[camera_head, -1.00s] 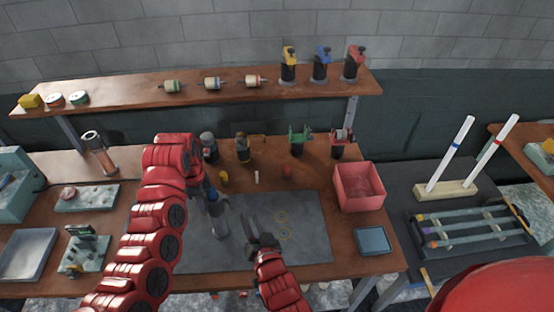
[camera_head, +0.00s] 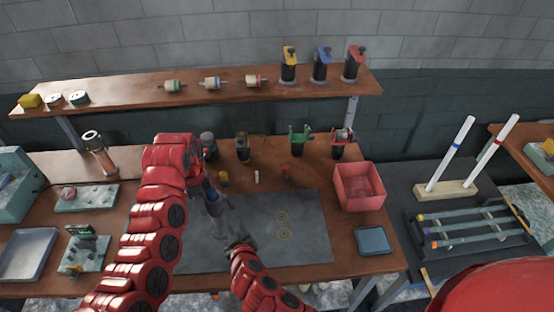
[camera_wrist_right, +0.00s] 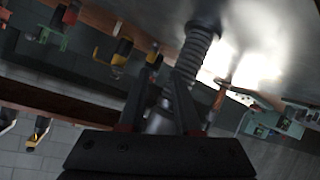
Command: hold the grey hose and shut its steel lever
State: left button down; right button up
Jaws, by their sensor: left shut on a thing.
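The grey hose (camera_head: 220,222) stands out over the grey mat (camera_head: 300,225) in the head view, below my left gripper (camera_head: 210,196). My left gripper is shut on it, its fingers partly hidden by my arm. In the right wrist view the ribbed hose (camera_wrist_right: 197,48) runs down to beside the fingers. My right gripper (camera_head: 238,243) is close to the hose's lower end; in the wrist view (camera_wrist_right: 160,95) its fingers are apart, with a grey part (camera_wrist_right: 160,122) showing between or behind them. I cannot make out the steel lever, or whether the right fingers touch anything.
A red bin (camera_head: 358,187) and a blue-grey tray (camera_head: 373,240) stand right of the mat. Several small clamps and fittings, among them a green clamp (camera_head: 299,140), line the bench's back. A shelf (camera_head: 140,92) runs above. The mat's right half is clear but for two yellow rings.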

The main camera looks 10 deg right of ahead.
jog(key=w+a+r+n+t+h, duration=0.2)
jog(key=w+r+n+t+h, duration=0.15)
jog(key=r, duration=0.95)
jog(key=v, duration=0.9)
jog(key=w+d+r+m+g+h, duration=0.1)
jog(key=w+d+m+g+h, duration=0.1)
jog(key=w+d+m+g, duration=0.3)
jog(key=w+d+r+m+g+h, duration=0.2)
jog(key=w+d+m+g, duration=0.4)
jog(key=w+d+m, duration=0.3)
jog(key=shift+d+r+m+h, duration=0.25)
jog(key=shift+d+m+h, duration=0.2)
jog(key=shift+d+m, duration=1.8)
jog(key=shift+a+g, duration=0.1)
jog(key=shift+g, duration=0.15)
